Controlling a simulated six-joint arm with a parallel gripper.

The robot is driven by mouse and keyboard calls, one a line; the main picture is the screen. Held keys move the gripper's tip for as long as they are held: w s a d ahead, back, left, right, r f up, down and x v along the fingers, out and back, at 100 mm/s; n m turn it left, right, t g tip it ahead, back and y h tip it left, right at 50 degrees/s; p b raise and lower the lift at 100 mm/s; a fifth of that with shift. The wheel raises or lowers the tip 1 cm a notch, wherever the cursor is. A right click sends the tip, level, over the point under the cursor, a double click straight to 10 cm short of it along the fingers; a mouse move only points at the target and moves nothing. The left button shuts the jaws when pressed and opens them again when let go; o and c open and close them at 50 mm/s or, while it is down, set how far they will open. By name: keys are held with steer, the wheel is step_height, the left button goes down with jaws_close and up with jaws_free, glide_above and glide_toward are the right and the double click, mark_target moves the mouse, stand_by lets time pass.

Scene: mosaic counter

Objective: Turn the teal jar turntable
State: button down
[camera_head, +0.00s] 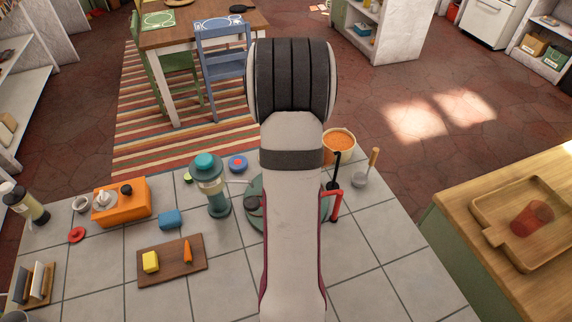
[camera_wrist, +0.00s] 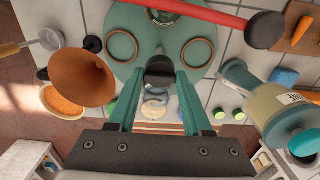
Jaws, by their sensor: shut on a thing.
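The teal turntable (camera_head: 257,222) lies on the tiled counter in the head view, largely covered by my arm. In the wrist view the round teal turntable (camera_wrist: 150,55) fills the top middle, with two brown-rimmed rings (camera_wrist: 121,46) on its face. My gripper (camera_wrist: 160,78) is over the turntable's edge, its two teal fingers shut on a dark rounded knob (camera_wrist: 160,68). How the knob joins the turntable is hidden. The head view does not show my fingertips.
A teal-lidded jar (camera_head: 209,186) stands just left of the turntable. A red bar (camera_wrist: 190,12) crosses above the turntable in the wrist view. A cutting board (camera_head: 172,261) lies front left.

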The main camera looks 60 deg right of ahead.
steer(key=shift+m, duration=8.9)
steer(key=c, duration=0.6)
jaws_free()
